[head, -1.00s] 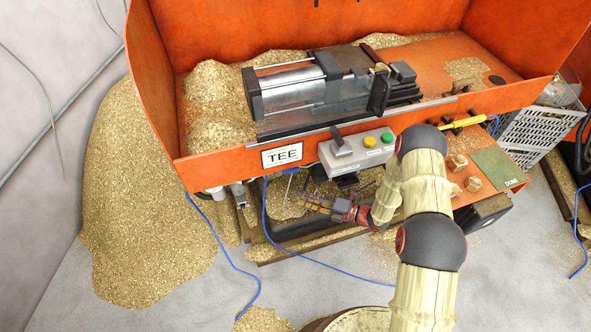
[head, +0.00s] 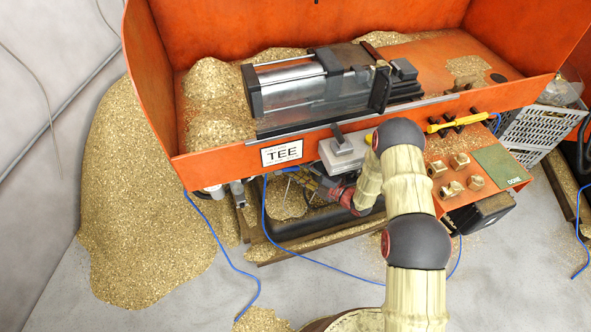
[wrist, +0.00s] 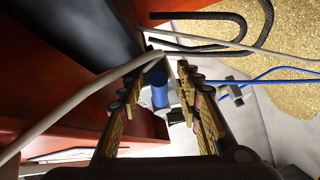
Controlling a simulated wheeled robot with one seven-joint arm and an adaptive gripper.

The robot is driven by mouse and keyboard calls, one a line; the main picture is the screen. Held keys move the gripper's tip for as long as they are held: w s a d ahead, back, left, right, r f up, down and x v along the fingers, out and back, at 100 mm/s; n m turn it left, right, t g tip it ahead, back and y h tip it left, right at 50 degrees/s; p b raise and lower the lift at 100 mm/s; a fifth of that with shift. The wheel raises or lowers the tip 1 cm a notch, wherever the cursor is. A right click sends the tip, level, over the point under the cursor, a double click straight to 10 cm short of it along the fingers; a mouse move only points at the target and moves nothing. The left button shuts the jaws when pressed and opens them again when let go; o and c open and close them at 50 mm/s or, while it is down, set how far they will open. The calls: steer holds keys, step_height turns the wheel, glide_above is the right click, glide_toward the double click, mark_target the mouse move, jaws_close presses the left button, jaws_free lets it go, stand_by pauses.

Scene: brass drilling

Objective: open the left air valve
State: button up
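In the wrist view, a blue cylindrical piece (wrist: 160,90) on a pale mount shows between the two fingers of my gripper (wrist: 160,72). It looks like a valve handle, but I cannot tell for certain that it is the left air valve. The fingers stand apart on either side of it, with no clear contact. In the head view, my gripper (head: 292,174) is low under the orange machine's front edge, below the TEE label, pointing left. Grey fittings (head: 238,190) hang under the machine to its left. The blue piece cannot be made out in the head view.
The orange machine (head: 220,166) overhangs my gripper. A grey control box (head: 343,152) is partly behind my arm. Pale cables (wrist: 75,100) cross near the fingers in the wrist view. A blue hose (head: 225,245) trails on the floor. Brass chips (head: 140,210) heap at left.

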steer(key=shift+w+a, duration=0.25)
steer(key=shift+a, duration=0.1)
steer(key=shift+c, duration=0.2)
steer(key=c, duration=0.8)
jaws_close()
